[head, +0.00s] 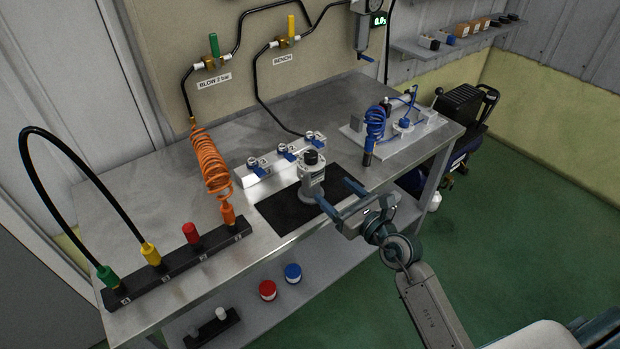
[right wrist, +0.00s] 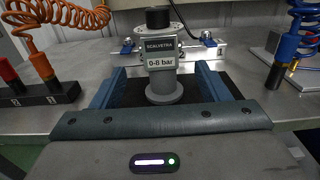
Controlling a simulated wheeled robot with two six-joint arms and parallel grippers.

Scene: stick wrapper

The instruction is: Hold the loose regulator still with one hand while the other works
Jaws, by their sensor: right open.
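The loose regulator (head: 312,178) is grey with a black knob and a round foot. It stands upright on a black mat (head: 283,209) near the bench's front edge. In the right wrist view the regulator (right wrist: 162,58) carries a "0-8 bar" label and faces the camera. My right gripper (head: 331,189) comes in from the right with its two blue fingers spread. In the right wrist view the regulator's foot shows between the fingers, with a gap on both sides. Nothing is gripped. My left gripper is not in view.
A silver rail with blue-marked fittings (head: 285,154) lies just behind the regulator. An orange coiled hose (head: 211,165) and a black block with coloured plugs (head: 180,263) are at left. A plate with a blue coil (head: 376,124) is at right. The bench's back middle is clear.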

